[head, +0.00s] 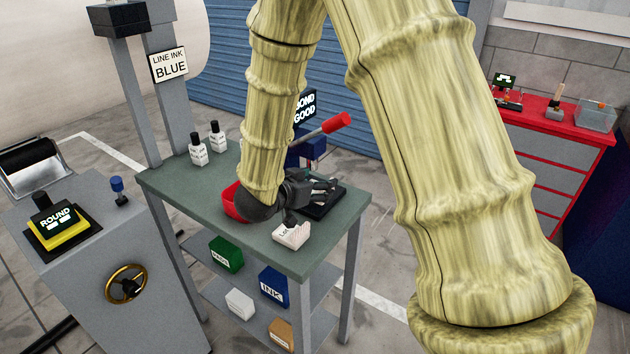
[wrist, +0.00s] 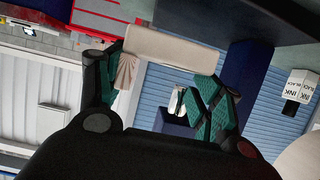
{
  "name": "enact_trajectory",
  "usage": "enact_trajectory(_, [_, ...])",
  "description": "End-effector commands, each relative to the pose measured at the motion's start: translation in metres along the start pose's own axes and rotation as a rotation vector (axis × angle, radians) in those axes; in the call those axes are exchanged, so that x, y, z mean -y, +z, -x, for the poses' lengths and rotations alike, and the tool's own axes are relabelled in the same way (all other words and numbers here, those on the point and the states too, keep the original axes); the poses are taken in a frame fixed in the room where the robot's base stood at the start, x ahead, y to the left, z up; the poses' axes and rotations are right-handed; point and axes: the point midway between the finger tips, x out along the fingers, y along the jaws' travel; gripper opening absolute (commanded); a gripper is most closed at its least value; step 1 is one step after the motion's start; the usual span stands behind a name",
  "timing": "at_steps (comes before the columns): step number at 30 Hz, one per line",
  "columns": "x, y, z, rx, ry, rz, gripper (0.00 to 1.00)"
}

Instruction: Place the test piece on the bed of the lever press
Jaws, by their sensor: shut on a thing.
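My gripper (head: 316,190) is over the table, in front of the lever press. In the wrist view my gripper (wrist: 160,68) is shut on a beige, strip-like test piece (wrist: 172,47), which spans its fingertips and has a creased end at the left. I cannot make out the test piece in the head view. The lever press has a blue body (head: 308,150), a raised lever with a red handle (head: 337,122), and a dark bed (head: 325,207) below my fingers. My gripper partly hides the bed, and I cannot tell whether the piece touches it.
A white box (head: 290,235) sits near the table's (head: 185,187) front edge. Two white bottles (head: 207,144) stand at the back left. A sign (head: 305,106) reads BOND GOOD. Several coloured boxes are on the shelf below.

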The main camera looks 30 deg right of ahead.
Motion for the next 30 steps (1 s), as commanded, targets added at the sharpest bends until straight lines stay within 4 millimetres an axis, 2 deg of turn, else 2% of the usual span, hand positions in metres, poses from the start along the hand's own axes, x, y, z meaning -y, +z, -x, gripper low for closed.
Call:
enact_trajectory(6, [0.022, -0.009, -0.031, 0.001, 0.002, -0.001, 0.37])
enact_trajectory(17, [0.035, -0.015, -0.049, 0.0, 0.004, -0.002, 0.37])
enact_trajectory(25, [0.034, 0.013, -0.059, 0.002, 0.004, 0.001, 0.37])
enact_trajectory(30, [0.034, 0.019, -0.062, 0.0, 0.003, -0.002, 0.37])
